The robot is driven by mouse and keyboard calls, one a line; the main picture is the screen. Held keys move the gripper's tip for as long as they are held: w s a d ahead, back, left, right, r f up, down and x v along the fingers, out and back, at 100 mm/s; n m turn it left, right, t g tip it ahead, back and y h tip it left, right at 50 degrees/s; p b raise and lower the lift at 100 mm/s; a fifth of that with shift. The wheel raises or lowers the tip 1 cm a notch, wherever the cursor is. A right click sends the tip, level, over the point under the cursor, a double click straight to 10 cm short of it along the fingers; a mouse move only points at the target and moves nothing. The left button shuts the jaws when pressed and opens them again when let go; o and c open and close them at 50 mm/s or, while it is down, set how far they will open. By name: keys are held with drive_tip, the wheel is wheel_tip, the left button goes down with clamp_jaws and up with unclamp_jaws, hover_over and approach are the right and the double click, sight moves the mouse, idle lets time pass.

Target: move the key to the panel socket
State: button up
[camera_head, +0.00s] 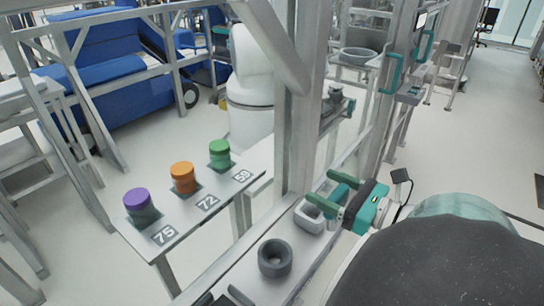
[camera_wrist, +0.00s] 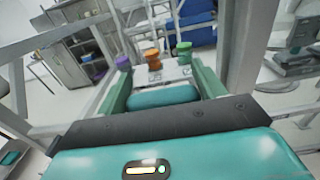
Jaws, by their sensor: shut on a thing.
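My gripper (camera_head: 323,191) points left over the bench in the head view. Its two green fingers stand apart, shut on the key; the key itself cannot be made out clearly. In the wrist view my gripper (camera_wrist: 160,76) shows a rounded teal piece between its fingers; I cannot tell whether that is the key or part of my gripper. No panel socket can be picked out with certainty. A grey panel box (camera_head: 411,94) stands on the frame at the upper right, beyond my gripper and apart from it.
A small table (camera_head: 189,226) holds purple (camera_head: 138,203), orange (camera_head: 183,177) and green (camera_head: 220,154) jars by number labels. A grey open container (camera_head: 309,219) and a dark ring-shaped cup (camera_head: 275,264) are near my gripper. A grey post (camera_head: 300,130) rises behind. The right floor is mostly open.

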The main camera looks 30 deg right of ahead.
wheel_tip(320, 180, up, 6)
drive_tip(key=shift+f, duration=0.25)
idle(0.6)
drive_tip(key=shift+w+f, duration=0.1)
drive_tip(key=shift+w, duration=0.05)
